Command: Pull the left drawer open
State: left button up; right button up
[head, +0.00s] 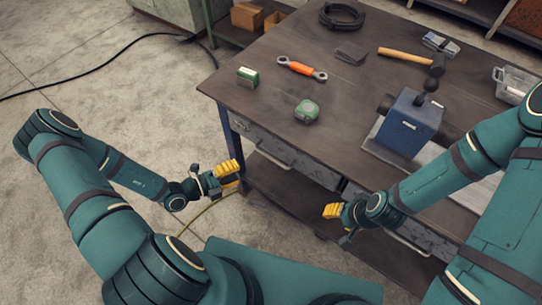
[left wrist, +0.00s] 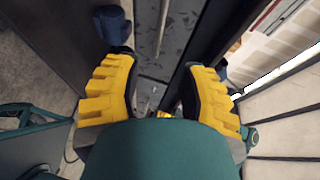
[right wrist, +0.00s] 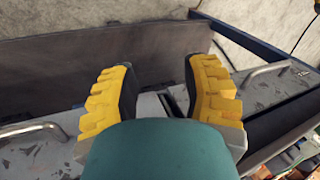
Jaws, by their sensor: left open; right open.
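The left drawer (head: 251,132) has a speckled grey front with a pale bar handle (head: 272,160) and sits under the bench top near its left corner. It looks shut. My left gripper (head: 232,172) is open and empty, left of the handle and apart from it, near the corner leg. In the left wrist view the drawer front (left wrist: 170,55) shows between the open fingers. My right gripper (head: 336,211) is open and empty, in front of the bench between the two drawers. The right wrist view shows the left drawer's handle (right wrist: 265,76) on its right side.
The workbench top (head: 270,95) holds a green tape measure (head: 307,111), a green-white box (head: 247,77), an orange-handled wrench (head: 301,68), a hammer (head: 410,58) and a blue vise (head: 410,123). The right drawer's handle (head: 408,244) is near my right arm.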

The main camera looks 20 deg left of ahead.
aim_at(271, 158)
pick_arm(q)
jog(key=b+x, duration=0.1)
jog(key=x, duration=1.2)
jog(key=shift+w+d+f+b, duration=0.1)
jog(key=shift+d+f+b, duration=0.1)
jog(key=shift+d+b, duration=0.1)
grip_shut()
